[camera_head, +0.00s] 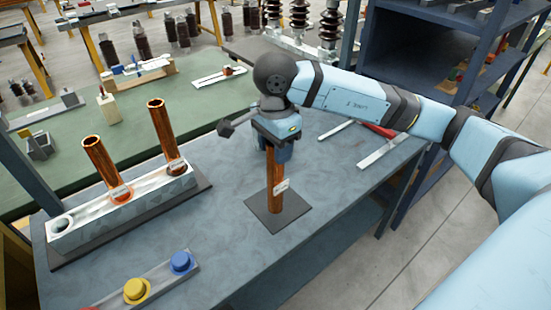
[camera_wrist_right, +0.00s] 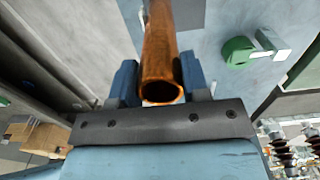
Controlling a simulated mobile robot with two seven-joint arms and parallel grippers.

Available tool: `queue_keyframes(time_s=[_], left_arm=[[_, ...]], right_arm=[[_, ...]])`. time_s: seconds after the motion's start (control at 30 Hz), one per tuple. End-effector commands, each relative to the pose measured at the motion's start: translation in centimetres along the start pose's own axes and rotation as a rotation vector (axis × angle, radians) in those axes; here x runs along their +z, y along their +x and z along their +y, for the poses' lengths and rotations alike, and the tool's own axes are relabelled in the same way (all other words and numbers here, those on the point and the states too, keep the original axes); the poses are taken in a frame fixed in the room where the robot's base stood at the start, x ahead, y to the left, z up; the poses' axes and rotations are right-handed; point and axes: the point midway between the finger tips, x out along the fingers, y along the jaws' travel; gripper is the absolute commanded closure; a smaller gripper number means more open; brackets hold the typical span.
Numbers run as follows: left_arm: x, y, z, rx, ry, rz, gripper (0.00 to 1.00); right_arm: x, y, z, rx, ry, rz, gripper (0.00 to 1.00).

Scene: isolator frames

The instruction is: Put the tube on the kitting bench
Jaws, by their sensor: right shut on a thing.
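My right gripper (camera_head: 275,138) is shut on the upper part of a copper tube (camera_head: 275,182) and holds it upright. The tube carries a small white label, and its lower end is at a dark square plate (camera_head: 298,213) on the blue-grey bench top (camera_head: 225,245). I cannot tell whether it touches the plate. In the right wrist view the tube (camera_wrist_right: 160,55) runs between the two blue fingers of the gripper (camera_wrist_right: 160,85), its open end toward the camera. My left gripper is not in view.
A pale rack (camera_head: 125,200) at the left holds two copper tubes (camera_head: 105,165) (camera_head: 165,135); its near-left hole is empty. Yellow (camera_head: 136,290) and blue (camera_head: 181,262) buttons sit at the front. A red-handled tool (camera_head: 378,130) lies behind right. Bench right of the plate is clear.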

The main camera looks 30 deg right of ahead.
Motion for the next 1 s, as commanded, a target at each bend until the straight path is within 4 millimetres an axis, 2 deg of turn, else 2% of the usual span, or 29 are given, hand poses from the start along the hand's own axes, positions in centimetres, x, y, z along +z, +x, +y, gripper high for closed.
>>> queue_keyframes(time_s=[0.27,0.67,0.7,0.77,0.8,1.0], left_arm=[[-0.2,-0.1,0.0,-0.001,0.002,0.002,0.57],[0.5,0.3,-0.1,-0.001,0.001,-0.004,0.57],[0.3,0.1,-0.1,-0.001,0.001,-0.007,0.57],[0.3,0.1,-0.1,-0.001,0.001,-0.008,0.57],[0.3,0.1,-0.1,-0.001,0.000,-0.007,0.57],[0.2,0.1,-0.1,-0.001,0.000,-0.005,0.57]], right_arm=[[0.0,3.4,0.1,0.001,-0.001,0.000,1.00],[0.0,4.0,0.0,-0.001,-0.001,0.000,1.00],[0.0,3.9,0.1,0.001,-0.001,0.001,0.48],[0.0,3.9,0.1,0.001,-0.001,0.001,0.35],[0.0,3.9,0.1,0.001,-0.001,0.001,0.32],[0.0,3.9,0.1,0.001,-0.001,0.001,0.32]])
